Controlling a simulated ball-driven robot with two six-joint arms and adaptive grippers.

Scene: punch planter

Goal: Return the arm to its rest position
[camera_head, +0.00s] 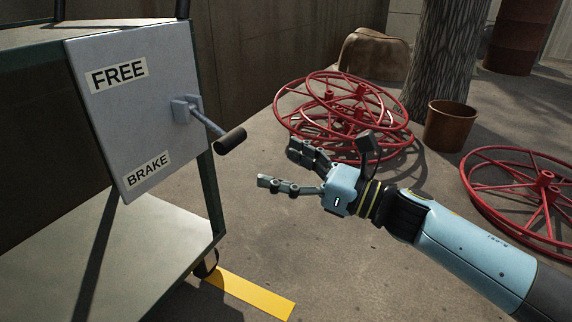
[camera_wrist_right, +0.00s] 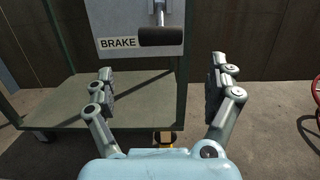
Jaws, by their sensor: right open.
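My right arm (camera_head: 470,255) comes in from the lower right in the head view. Its gripper (camera_head: 277,168) is open and empty, with its fingers pointing left toward the cart. In the wrist view the two fingers of the right gripper (camera_wrist_right: 162,85) stand wide apart with nothing between them. The black-handled lever (camera_head: 229,140) on the grey panel (camera_head: 150,110) is up and left of the fingertips, apart from them. My left gripper is not in view.
The cart's lower shelf (camera_head: 150,245) is at the left, with a caster near yellow floor tape (camera_head: 250,292). Red wheels (camera_head: 345,105) lie piled behind the gripper, and another red wheel (camera_head: 500,190) lies at right. A brown pot (camera_head: 450,127) stands by a tree trunk (camera_head: 440,60).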

